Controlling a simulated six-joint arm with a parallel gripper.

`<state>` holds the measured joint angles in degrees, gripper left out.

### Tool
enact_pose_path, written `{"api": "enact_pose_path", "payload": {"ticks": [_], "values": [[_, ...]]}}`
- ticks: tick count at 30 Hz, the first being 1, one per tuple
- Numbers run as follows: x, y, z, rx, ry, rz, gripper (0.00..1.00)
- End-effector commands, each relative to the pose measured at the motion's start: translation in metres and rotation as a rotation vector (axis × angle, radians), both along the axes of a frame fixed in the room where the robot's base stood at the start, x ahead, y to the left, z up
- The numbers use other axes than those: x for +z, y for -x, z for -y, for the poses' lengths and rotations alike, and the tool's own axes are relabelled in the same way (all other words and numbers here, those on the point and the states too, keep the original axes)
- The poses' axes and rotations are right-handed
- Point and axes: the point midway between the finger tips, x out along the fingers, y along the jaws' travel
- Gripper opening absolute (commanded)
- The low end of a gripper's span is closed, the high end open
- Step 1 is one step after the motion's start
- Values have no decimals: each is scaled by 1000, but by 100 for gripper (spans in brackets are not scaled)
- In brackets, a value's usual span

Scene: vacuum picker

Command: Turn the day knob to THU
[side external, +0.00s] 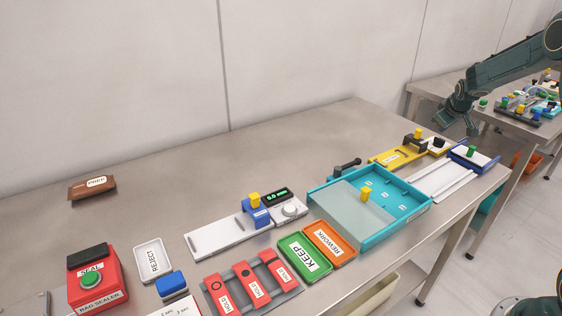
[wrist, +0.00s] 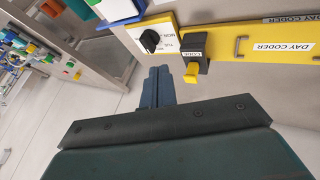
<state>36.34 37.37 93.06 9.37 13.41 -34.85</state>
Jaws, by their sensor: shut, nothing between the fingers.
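The day knob (wrist: 149,41) is a black round knob on a white dial plate with small day lettering, of which MON and TUE seem readable. Which day it points to I cannot tell. The plate is at the end of the yellow day coder (wrist: 283,45), beside a black block marked CODE (wrist: 195,72) with a yellow peg. In the side view the day coder (side external: 391,157) lies at the far right of the bench. My gripper (wrist: 159,71) is shut and empty, its fingertips apart from the knob. In the side view my gripper (side external: 470,129) hangs above the bench's far edge.
A blue-and-white unit with a green knob (side external: 471,151) stands right of the day coder, near the bench edge. A turquoise tray (side external: 408,214) lies in front. Another table with coloured parts (side external: 519,108) stands behind. The bench's back left is mostly clear.

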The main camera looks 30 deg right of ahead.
Motion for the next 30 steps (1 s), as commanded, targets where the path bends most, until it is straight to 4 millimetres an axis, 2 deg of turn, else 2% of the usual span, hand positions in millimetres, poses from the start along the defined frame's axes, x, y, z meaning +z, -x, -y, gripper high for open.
{"api": "enact_pose_path", "payload": {"ticks": [8,21,30], "values": [[-18,-8,10,-1,-1,0,0],[-60,-27,35,-2,-1,-1,0],[-75,-35,45,-2,0,0,0]]}}
